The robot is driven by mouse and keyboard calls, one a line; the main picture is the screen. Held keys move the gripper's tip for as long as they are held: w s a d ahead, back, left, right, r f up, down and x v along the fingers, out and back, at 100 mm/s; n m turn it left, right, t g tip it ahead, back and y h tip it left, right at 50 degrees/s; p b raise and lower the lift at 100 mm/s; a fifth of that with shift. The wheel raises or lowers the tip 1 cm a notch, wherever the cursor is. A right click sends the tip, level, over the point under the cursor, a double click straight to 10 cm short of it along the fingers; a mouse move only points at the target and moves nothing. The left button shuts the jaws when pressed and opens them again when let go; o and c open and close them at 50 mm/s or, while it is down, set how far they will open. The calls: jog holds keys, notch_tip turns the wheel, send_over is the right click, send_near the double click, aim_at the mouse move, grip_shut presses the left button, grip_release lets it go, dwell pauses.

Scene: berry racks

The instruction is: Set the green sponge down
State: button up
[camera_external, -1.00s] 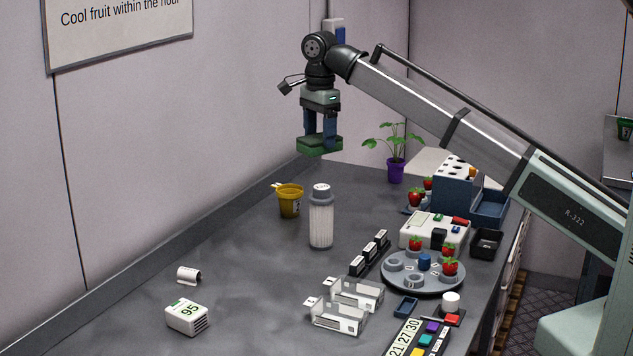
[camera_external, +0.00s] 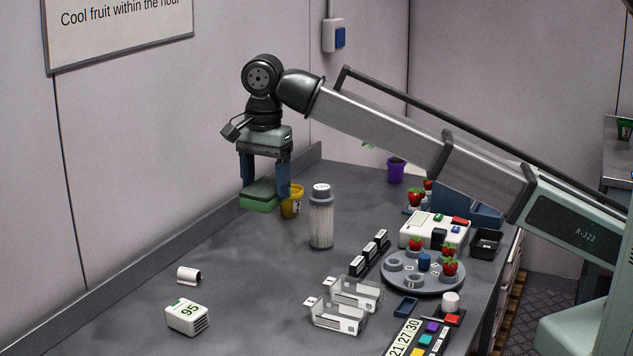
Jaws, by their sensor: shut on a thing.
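The green sponge (camera_external: 261,195) is a flat block with a lighter green top, at the left of the middle in the external view. My gripper (camera_external: 264,188) is shut on it, with one blue finger at each side. The sponge appears to hang above the back left part of the grey table (camera_external: 240,270). It overlaps the left side of the yellow cup in the picture; I cannot tell the exact gap between them or its height over the table.
The yellow cup (camera_external: 293,201) and a white shaker with a grey cap (camera_external: 321,218) stand right of the sponge. A white box marked 95 (camera_external: 187,317) and a small roll (camera_external: 188,275) lie at front left. A round plate with strawberries (camera_external: 425,286) is at right. The table's left middle is clear.

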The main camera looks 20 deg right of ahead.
jog(key=f, duration=2)
jog(key=shift+w+d+f, duration=0.1)
jog(key=shift+w+f, duration=0.1)
jog(key=shift+f, duration=0.15)
jog(key=shift+f, duration=0.15)
jog(key=o, duration=1)
notch_tip(320, 180, up, 12)
jog(key=shift+r, duration=0.15)
